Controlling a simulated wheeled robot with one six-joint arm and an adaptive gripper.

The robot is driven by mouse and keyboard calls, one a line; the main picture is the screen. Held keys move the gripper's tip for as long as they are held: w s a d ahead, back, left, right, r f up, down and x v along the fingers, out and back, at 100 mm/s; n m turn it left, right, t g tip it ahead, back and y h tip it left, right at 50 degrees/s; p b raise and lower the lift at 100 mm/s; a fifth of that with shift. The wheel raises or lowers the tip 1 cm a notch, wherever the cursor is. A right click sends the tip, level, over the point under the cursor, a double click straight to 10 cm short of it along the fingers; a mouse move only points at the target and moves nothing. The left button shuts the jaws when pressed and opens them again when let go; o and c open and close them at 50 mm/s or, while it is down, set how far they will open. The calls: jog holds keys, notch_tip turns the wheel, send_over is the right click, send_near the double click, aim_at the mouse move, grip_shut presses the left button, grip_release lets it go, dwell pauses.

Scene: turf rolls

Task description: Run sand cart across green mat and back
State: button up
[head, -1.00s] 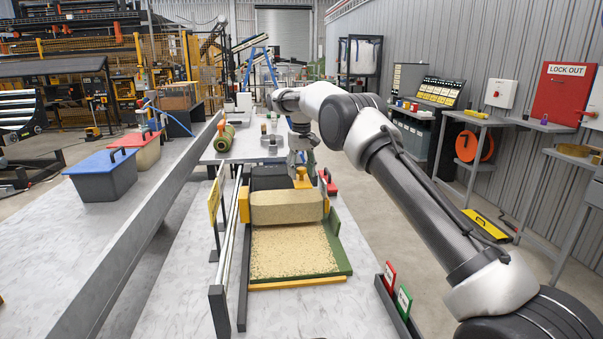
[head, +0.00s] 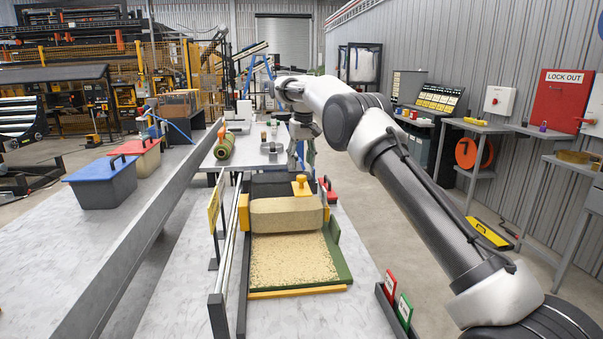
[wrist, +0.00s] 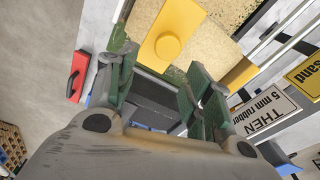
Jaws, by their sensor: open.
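The sand cart (head: 286,213) is a tan, sand-filled box with yellow ends and a yellow knob (head: 300,186) on top. It stands across the far part of the green mat (head: 341,264), whose near part is covered with sand. In the wrist view the cart's yellow top and round knob (wrist: 168,46) lie ahead of the fingertips. My gripper (head: 298,155) is above and beyond the cart, apart from the knob. Its green fingers (wrist: 160,80) are spread with nothing between them. The mat under the cart is hidden.
Blue-lidded (head: 102,178) and red-lidded bins stand left. A green roll (head: 224,146) lies on the far table. Red and green cards (head: 397,300) stand front right.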

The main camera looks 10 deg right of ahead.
jog(key=t, duration=0.1)
jog(key=t+y, duration=0.2)
jog(key=t, duration=0.6)
send_near(303, 181)
jog(key=w+d+r, duration=0.1)
jog(key=w+d, duration=0.2)
jog(key=d, duration=0.2)
jog(key=a+f+t, duration=0.1)
jog(key=f+t, duration=0.1)
jog(key=a+f+t+y, duration=0.1)
jog(key=a+f+t, duration=0.1)
jog(key=a+f+t+y, duration=0.1)
jog(key=f+t, duration=0.1)
jog(key=f, duration=0.1)
jog(key=shift+s+a+f, duration=0.1)
jog(key=shift+s+a, duration=0.15)
jog(key=shift+a, duration=0.1)
jog(key=shift+t, duration=0.6)
jog(key=x, duration=0.7)
jog(key=shift+a, duration=0.35)
grip_shut()
